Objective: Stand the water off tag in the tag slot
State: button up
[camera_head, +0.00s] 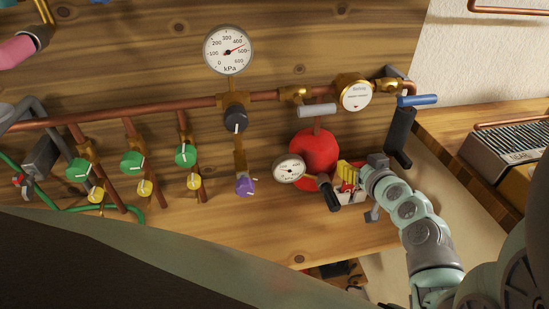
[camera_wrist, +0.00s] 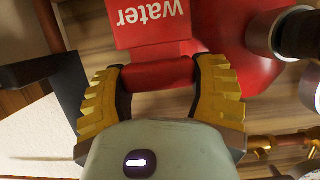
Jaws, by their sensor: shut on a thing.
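The red water off tag (camera_wrist: 150,40) shows in the wrist view with white "water" lettering upside down; the rest of its text is out of frame. My gripper (camera_wrist: 160,78) is shut on its narrower red lower part, with a ribbed yellow finger on each side. In the head view my gripper (camera_head: 350,178) is at the right end of the bench, beside the red tank. A small pale box-like thing (camera_head: 349,198) shows there with red bits by the fingers; I cannot tell whether it is the tag slot. No slot is clearly visible in the wrist view.
The red tank (camera_head: 316,152) and its pressure gauge (camera_head: 288,169) stand close left of my gripper. A dark-handled valve (camera_head: 328,192) is just beside it. A blue-handled valve (camera_head: 418,100) and a black upright part (camera_head: 399,138) are behind. Bare bench lies in front (camera_head: 250,230).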

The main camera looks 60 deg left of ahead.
jog(key=shift+r+p, duration=1.55)
jog(key=shift+r, duration=0.8)
